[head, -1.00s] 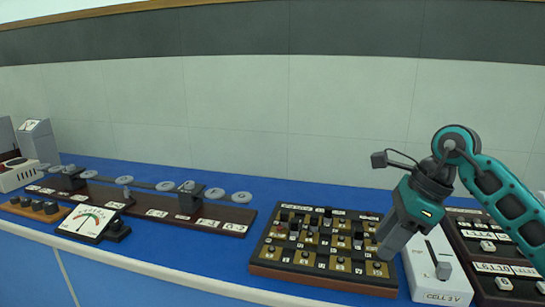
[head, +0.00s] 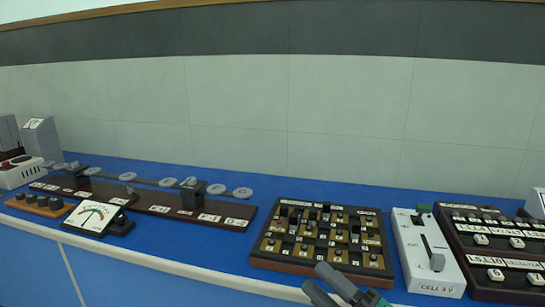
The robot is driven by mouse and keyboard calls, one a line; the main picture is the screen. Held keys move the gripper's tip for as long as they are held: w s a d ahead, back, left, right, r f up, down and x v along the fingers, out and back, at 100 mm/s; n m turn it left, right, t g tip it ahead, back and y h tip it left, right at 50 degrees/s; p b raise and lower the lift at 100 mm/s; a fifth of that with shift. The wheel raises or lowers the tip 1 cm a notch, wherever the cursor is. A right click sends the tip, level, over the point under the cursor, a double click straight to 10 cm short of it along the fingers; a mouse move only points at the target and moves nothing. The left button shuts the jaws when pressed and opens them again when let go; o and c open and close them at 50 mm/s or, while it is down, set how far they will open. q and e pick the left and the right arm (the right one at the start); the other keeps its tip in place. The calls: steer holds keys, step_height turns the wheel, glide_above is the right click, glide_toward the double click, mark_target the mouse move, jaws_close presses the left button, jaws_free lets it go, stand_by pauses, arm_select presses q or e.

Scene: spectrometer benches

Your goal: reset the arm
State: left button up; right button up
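My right gripper (head: 318,277) is at the bottom edge of the head view, in front of the plug board. Its two grey fingertips show apart with a gap and nothing between them, and the rest of it is cut off by the frame. The dark plug board (head: 290,256) with brass blocks and black plugs lies on the blue bench just beyond the fingertips. The fingers overlap its front edge in the picture; I cannot tell whether they touch it. My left gripper is not in view.
The white cell box (head: 413,262) with a slider stands right of the board, beside a dark switch panel (head: 457,232). A dial meter (head: 92,217) and a long dark rail board (head: 155,206) lie to the left. Blue bench top (head: 235,255) is bare between rail and plug board.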

steer(key=s+d+f+m+g+h, duration=0.1)
steer(key=s+d+f+m+h, duration=0.2)
steer(key=f+m, duration=0.4)
steer(key=s+d+f+m+g+h, duration=0.2)
steer(key=s+f+m+h, duration=0.4)
steer(key=f, duration=0.3)
steer(key=s+d+f+m+g+h, duration=0.1)
steer(key=s+d+f+m+h, duration=0.3)
steer(key=f+m, duration=0.5)
steer(key=shift+s+h, duration=0.4)
steer(key=shift+s, duration=0.65)
